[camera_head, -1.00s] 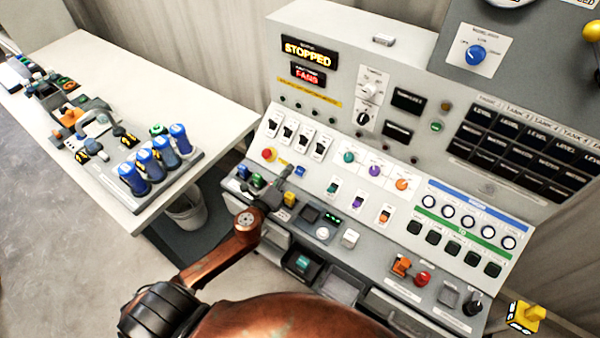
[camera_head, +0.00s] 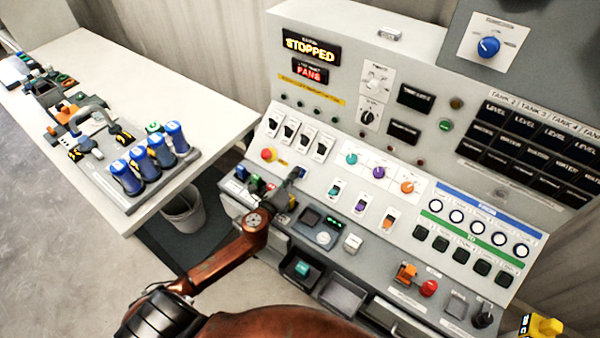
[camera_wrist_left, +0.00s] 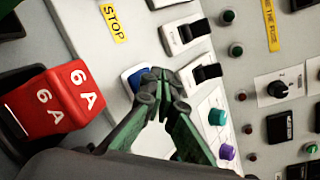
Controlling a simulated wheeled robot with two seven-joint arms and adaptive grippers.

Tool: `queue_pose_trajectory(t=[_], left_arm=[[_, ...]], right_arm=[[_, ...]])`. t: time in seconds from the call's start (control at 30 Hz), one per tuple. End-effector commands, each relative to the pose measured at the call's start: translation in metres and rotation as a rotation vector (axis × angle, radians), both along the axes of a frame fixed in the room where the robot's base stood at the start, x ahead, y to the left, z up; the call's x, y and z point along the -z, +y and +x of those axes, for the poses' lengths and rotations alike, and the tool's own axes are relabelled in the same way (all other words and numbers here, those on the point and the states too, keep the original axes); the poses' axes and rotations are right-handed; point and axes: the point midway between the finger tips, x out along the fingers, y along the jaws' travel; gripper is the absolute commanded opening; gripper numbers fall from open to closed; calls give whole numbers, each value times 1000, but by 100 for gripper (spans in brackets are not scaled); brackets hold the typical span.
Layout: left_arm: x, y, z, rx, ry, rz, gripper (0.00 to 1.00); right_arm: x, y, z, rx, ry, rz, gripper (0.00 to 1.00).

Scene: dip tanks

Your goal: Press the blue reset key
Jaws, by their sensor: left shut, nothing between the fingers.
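The blue key (camera_wrist_left: 136,79) shows in the left wrist view on a pale plate of the sloped panel, partly hidden behind my fingertips. In the head view a bit of blue (camera_head: 300,172) shows right at the fingertips. My left gripper (camera_wrist_left: 162,82) is shut and empty, its dark tips together over the key's edge. I cannot tell whether they touch it. In the head view my left gripper (camera_head: 288,184) reaches over the left part of the console. My right gripper is not in view.
A red block marked 6A (camera_wrist_left: 62,104) stands close beside the gripper. White rocker switches (camera_wrist_left: 187,33) and a teal knob (camera_wrist_left: 217,117) are near too. A red button (camera_head: 268,154) sits above the gripper on the panel. A side table (camera_head: 215,110) holds blue-capped cylinders (camera_head: 125,177).

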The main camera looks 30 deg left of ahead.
Motion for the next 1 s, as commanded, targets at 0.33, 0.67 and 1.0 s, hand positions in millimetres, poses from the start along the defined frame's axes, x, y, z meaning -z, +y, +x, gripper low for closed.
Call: queue_pose_trajectory(t=[0.33, 0.67, 1.0], left_arm=[[0, 0, 0, 0, 0, 0, 0], [0, 0, 0, 0, 0, 0, 0], [1, 0, 0, 0, 0, 0, 0]], right_arm=[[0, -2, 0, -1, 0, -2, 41], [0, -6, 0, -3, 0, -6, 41], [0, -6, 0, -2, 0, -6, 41]])
